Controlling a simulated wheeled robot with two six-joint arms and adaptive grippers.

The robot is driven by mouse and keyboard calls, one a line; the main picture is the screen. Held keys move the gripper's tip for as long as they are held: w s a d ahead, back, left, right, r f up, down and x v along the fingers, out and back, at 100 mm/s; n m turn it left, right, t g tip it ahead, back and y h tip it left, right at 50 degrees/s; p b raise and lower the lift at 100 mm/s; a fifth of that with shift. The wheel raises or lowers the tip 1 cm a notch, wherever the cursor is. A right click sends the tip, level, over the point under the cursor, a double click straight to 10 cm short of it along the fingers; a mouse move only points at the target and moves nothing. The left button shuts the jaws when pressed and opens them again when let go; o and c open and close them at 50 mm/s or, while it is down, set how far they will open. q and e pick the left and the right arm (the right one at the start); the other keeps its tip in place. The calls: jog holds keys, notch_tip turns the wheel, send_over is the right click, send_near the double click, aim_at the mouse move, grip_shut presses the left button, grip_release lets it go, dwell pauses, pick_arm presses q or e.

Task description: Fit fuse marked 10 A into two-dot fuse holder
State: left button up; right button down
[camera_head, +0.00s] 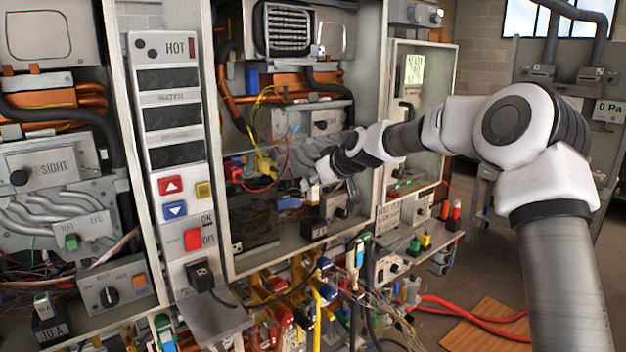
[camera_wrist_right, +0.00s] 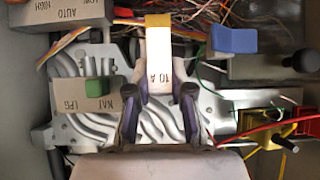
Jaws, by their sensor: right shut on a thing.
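My right gripper (camera_wrist_right: 158,100) is shut on a fuse (camera_wrist_right: 158,55) with a yellow end and a pale body marked 10 A. In the wrist view the marking faces the camera and the yellow end points away from the gripper. In the head view the right gripper (camera_head: 324,173) reaches into the open middle heater cabinet; the fuse is too small there to read. A small pale plate (camera_head: 237,248) at the cabinet's lower left seems to bear dark dots, but I cannot tell whether it is the two-dot fuse holder. My left gripper is not in view.
Grey pipes (camera_wrist_right: 75,75) lie below the fuse in the wrist view. A NAT/LPG box (camera_wrist_right: 82,98) with a green switch, a blue block (camera_wrist_right: 235,40) and a yellow connector (camera_wrist_right: 258,122) with wires surround it.

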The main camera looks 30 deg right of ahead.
aim_at(316, 198)
jog(key=f, duration=0.1)
jog(key=f+b, duration=0.1)
jog(key=shift+s+d+f, duration=0.1)
jog(key=shift+s+f, duration=0.1)
jog(key=shift+f, duration=0.1)
jog(key=shift+w+f+b, duration=0.1)
jog(key=shift+f+b, duration=0.25)
jog(key=shift+b, duration=0.15)
jog(key=shift+w+f, duration=0.15)
jog(key=shift+f, duration=0.1)
jog(key=shift+r, duration=0.1)
jog(key=shift+s+r, duration=0.1)
jog(key=shift+s, duration=0.1)
jog(key=shift+w, duration=0.2)
jog(key=shift+s, duration=0.15)
jog(key=shift+f+b, duration=0.2)
jog(key=shift+b, duration=0.1)
jog(key=shift+f+b, duration=0.3)
